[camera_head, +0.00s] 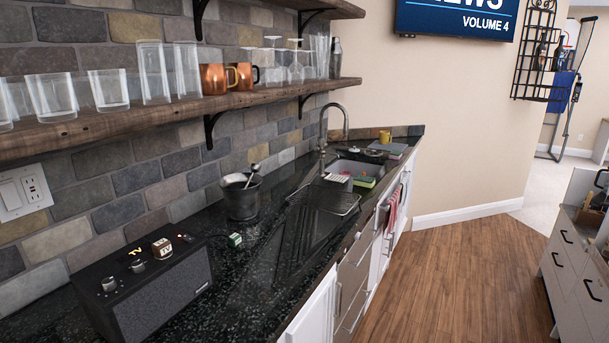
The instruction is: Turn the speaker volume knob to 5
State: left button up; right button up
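A black box-shaped speaker (150,297) stands on the dark counter at the lower left, close to the brick wall. Its top carries a silver knob (109,284) nearest me and another silver knob (137,266) farther along, with a small lit label by it. The knob markings are too small to read. The wall screen (457,20) at the top right reads "VOLUME 4". Neither of my grippers is in view, and nothing touches the speaker.
A wooden shelf (200,107) with glasses and copper mugs hangs above the speaker. A metal ice bucket (241,197), a small green box (235,240) and the sink (352,171) are farther along the counter. Open wooden floor (450,270) lies to the right.

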aim_at(109, 284)
jog(key=u, duration=1.25)
